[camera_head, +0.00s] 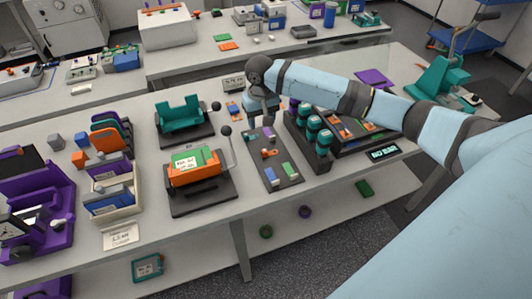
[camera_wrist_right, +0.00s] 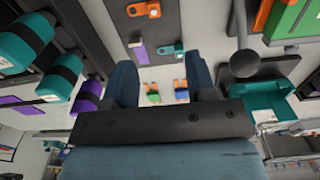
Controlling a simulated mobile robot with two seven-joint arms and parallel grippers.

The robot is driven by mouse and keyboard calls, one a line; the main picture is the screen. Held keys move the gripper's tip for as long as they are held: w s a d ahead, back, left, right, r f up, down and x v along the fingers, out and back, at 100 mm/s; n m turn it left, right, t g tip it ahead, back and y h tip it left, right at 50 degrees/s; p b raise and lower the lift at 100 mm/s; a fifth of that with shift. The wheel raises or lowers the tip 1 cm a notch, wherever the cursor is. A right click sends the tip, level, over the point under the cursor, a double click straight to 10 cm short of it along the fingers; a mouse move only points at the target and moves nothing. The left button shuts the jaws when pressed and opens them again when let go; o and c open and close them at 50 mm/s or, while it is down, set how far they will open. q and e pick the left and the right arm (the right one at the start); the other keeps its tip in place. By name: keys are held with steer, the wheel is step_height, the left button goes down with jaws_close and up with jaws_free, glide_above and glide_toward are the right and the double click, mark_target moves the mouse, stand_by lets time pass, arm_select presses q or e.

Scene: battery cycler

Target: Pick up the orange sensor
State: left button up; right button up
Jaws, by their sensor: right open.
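The orange sensor (camera_head: 268,153) is a small orange piece with a rounded end, lying on a dark board (camera_head: 275,170) in the middle of the table. In the right wrist view the orange sensor (camera_wrist_right: 144,9) shows at the top edge, beyond the fingertips. A teal sensor (camera_wrist_right: 171,50) and a purple block (camera_wrist_right: 137,50) lie on the same board, nearer the fingers. My right gripper (camera_head: 262,112) is over the table behind the board. In the wrist view the right gripper (camera_wrist_right: 162,75) has its fingers apart with nothing held between them. My left gripper is not in view.
An orange-and-green device (camera_head: 193,168) with a ball-ended lever stands left of the board. A rack of teal cylinders (camera_head: 322,140) stands right of it. Small orange-tipped blue and green pieces (camera_wrist_right: 181,90) lie below the fingers.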

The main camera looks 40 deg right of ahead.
glide_above(264, 151)
steer(key=f, duration=0.8)
steer(key=shift+w+a+p, duration=0.2)
steer(key=shift+a+p, duration=0.05)
steer(key=shift+p, duration=0.05)
steer(key=f, duration=0.3)
steer(key=f+p, duration=0.1)
steer(key=shift+s+d+f, duration=0.3)
steer(key=shift+s+d, duration=0.05)
steer(key=shift+f, duration=0.4)
steer(key=shift+c, duration=0.5)
jaws_close()
